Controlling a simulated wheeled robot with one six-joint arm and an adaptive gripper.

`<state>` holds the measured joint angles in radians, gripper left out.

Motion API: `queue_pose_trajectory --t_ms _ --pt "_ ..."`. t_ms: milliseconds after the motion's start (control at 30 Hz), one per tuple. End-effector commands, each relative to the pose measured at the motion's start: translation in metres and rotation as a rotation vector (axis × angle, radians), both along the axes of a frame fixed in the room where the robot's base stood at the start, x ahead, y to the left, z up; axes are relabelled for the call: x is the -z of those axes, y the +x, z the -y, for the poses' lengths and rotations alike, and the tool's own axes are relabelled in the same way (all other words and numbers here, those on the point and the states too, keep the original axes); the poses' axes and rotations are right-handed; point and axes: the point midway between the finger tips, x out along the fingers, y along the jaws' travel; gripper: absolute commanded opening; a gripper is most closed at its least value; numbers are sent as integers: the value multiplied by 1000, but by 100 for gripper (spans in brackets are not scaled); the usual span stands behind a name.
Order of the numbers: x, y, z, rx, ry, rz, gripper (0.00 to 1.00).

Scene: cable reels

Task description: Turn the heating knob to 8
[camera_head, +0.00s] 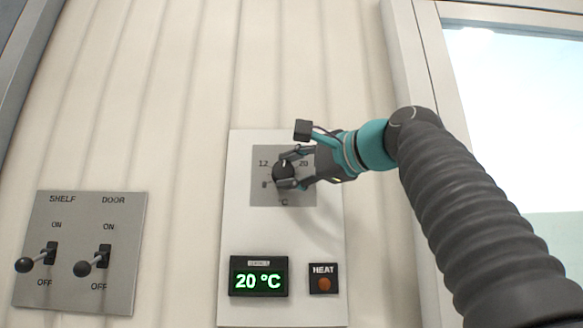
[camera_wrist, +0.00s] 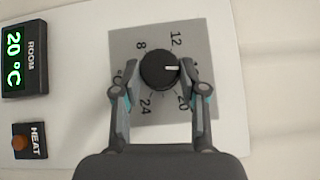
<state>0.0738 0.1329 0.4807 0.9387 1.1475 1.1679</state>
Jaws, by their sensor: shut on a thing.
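The heating knob (camera_wrist: 155,80) is round and black, on a grey dial plate (camera_wrist: 207,40). Its white pointer points right in the wrist view, between the printed 12 and 20. The mark there is hidden by a finger. The 8 shows up and left of the knob in that view. My gripper (camera_wrist: 160,66) is shut on the knob, one finger on each side. In the head view my gripper (camera_head: 285,167) reaches the knob from the right, and the knob (camera_head: 282,172) is partly covered.
Below the dial, a green room display (camera_head: 258,277) reads 20 °C, beside a HEAT lamp (camera_head: 324,279) with a dull orange bulb. A grey plate (camera_head: 74,238) with SHELF and DOOR levers is at left. A bright window (camera_head: 520,130) is at right.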

Motion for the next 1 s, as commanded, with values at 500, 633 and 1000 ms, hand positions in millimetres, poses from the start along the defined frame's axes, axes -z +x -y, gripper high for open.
queue_pose_trajectory --t_ms 500,633,1000 --pt "-2 -1 1 3 -2 4 44" --pt "-1 0 1 3 -2 3 67" --pt "-1 -3 4 4 -4 0 67"
